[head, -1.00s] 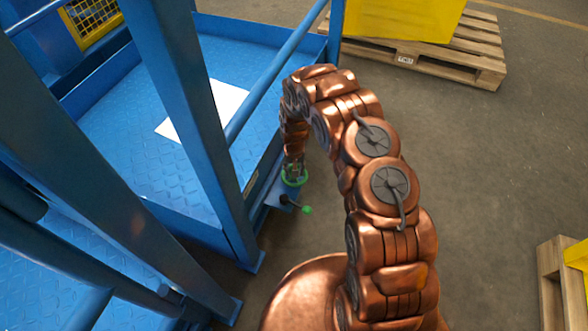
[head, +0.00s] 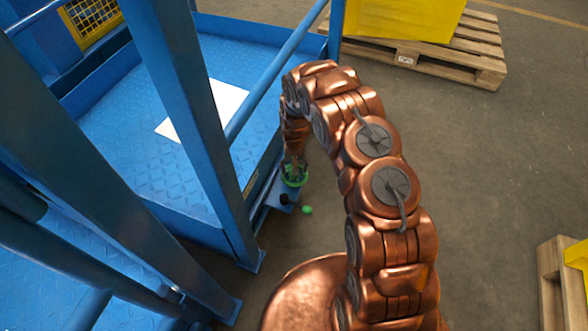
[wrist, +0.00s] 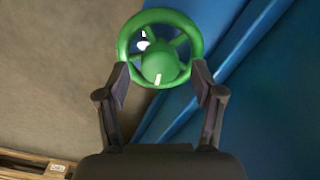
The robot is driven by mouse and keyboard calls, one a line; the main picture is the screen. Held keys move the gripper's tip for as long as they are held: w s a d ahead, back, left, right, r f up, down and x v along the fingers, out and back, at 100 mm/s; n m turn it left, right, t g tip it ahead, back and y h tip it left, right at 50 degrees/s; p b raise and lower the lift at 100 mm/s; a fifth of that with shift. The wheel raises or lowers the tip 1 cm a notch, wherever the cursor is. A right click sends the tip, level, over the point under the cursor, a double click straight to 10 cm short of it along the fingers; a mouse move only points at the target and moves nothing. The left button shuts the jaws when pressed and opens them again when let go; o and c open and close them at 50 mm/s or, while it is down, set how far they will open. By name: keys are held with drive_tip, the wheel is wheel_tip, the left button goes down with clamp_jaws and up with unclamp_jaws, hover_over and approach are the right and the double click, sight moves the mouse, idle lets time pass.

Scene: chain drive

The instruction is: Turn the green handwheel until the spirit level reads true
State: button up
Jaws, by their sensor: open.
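The green handwheel (wrist: 160,49) fills the top middle of the wrist view, with a rim, spokes and a domed hub that has a white mark at its lower edge. My gripper (wrist: 161,76) is open, with one finger at each lower side of the rim; I cannot tell whether they touch it. In the head view the green handwheel (head: 295,181) sits beside the blue platform, just below my gripper (head: 294,168). I cannot make out a spirit level in either view.
A small green knob (head: 307,209) and a black knob (head: 284,199) are close below the wheel. A blue post (head: 190,120) and rail stand left of my arm. A pallet (head: 470,55) with a yellow load is at the back.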

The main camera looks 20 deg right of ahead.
wheel_tip(320, 180, up, 11)
idle(0.5)
drive_tip(key=shift+f, duration=0.1)
idle(0.3)
